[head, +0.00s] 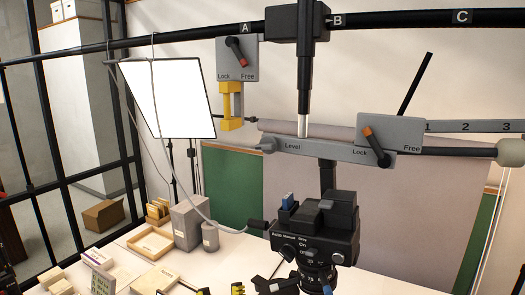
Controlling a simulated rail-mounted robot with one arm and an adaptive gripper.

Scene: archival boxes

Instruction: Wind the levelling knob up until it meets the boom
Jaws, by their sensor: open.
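The boom (345,152) is a grey bar hanging under the dark column, with "Level" printed near its left end and a dark tube running right. A grey rounded piece (265,146) sits at its left end beside that word; I cannot tell whether it is the levelling knob, and no other knob shows clearly. A black camera (318,228) hangs below the boom, its lens pointing down. Two black-and-yellow tips at the bottom edge look like my gripper (220,290), open and apart, well below the boom; the rest is cut off.
A top rail (400,20) carries letters A, B and C. A lock plate (238,58) with a yellow bracket hangs at A; another lock plate (390,132) with an orange-tipped lever is on the boom. A lit panel (168,97) and cable stand left.

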